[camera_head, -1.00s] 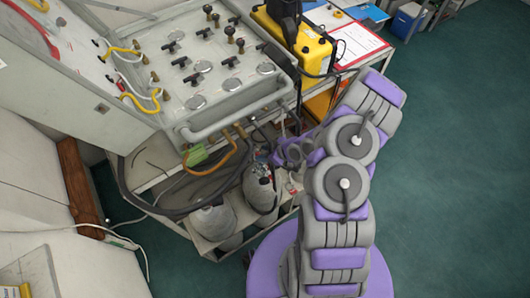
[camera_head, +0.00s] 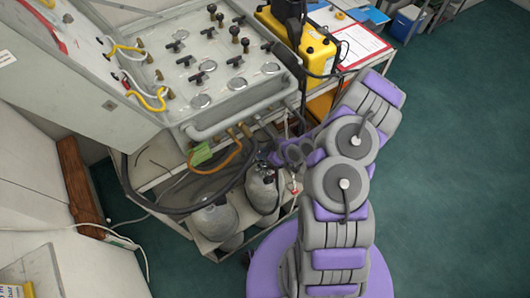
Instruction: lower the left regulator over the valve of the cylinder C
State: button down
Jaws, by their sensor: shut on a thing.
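My gripper (camera_head: 276,158) is partly hidden at the end of my grey and purple arm. It is at the top of the right-hand grey cylinder (camera_head: 262,192) and is shut on a small dark piece, which I take to be the left regulator. The piece is too small and too covered to see clearly, and I cannot tell whether it touches the valve or sits just above it. A second grey cylinder (camera_head: 214,218) stands to the left. No letter is readable on either cylinder, so I cannot tell which is C.
The grey air panel (camera_head: 215,75) with knobs and gauges overhangs behind the cylinders. Dark hoses and an orange hose (camera_head: 224,158) loop left of my gripper. A yellow case (camera_head: 300,45) and a red-edged sheet (camera_head: 360,43) lie on the table behind. Green floor at right is clear.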

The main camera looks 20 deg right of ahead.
jog(key=shift+s+m, duration=0.1)
jog(key=shift+m, duration=0.2)
jog(key=shift+d, duration=0.45)
jog(key=shift+a, duration=0.3)
jog(key=c, duration=1)
grip_release()
jog(key=shift+d, duration=0.15)
jog(key=p+v, duration=0.3)
jog(key=v, duration=1.4)
jog(key=shift+s+r+p, duration=0.1)
jog(key=shift+s+p, duration=0.2)
jog(key=shift+h, duration=0.3)
